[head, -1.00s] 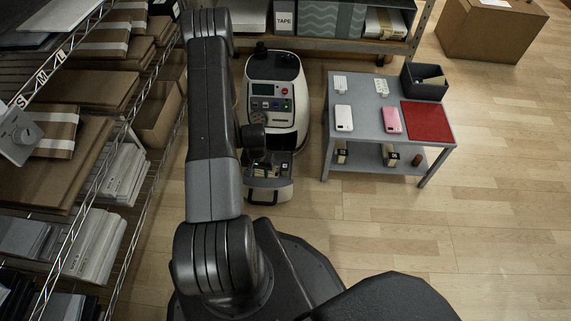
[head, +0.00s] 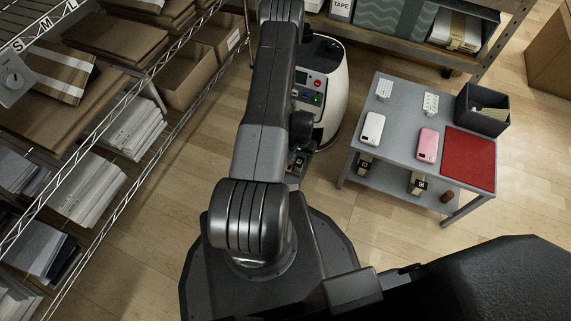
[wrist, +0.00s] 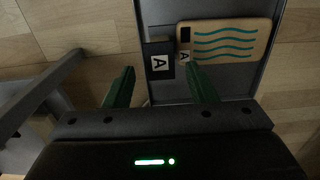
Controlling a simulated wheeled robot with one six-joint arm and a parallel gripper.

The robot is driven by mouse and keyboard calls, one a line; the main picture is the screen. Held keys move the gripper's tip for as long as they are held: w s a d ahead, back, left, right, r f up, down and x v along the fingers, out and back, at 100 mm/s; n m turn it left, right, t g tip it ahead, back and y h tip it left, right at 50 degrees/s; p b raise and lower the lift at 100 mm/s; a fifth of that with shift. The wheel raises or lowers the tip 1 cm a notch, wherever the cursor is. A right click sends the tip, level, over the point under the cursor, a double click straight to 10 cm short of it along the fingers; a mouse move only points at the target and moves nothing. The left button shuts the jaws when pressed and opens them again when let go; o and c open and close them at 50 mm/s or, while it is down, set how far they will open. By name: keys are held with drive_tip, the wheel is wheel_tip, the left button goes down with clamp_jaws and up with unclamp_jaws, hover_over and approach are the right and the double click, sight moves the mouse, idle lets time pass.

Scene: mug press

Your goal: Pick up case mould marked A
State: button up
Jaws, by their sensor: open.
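In the wrist view, a tan, phone-shaped piece with teal wavy lines, which looks like the case mould (wrist: 235,42), lies flat on a grey surface. A small A tag sits at its left end. Directly left of it is a dark block with a white A label (wrist: 158,85). My gripper (wrist: 161,80) is open and empty, its green fingers apart. The right fingertip is just below the mould's left end in the picture; the left fingertip is left of the dark block.
A grey table (head: 415,150) stands at right with white and pink phones, a red mat (head: 469,158) and a dark bin (head: 482,115); its lower shelf (head: 390,188) holds small labelled pieces. A white wheeled machine (head: 335,80) is partly behind my arm. A wire rack (head: 150,105) fills the left.

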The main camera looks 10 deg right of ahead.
sight(299, 162)
wheel_tip(299, 162, down, 5)
drive_tip(key=shift+s+a+r+b, duration=0.1)
drive_tip(key=shift+s+a+b, duration=0.05)
drive_tip(key=shift+b, duration=0.8)
clamp_jaws()
drive_tip(key=shift+r, duration=0.1)
drive_tip(key=shift+r, duration=0.1)
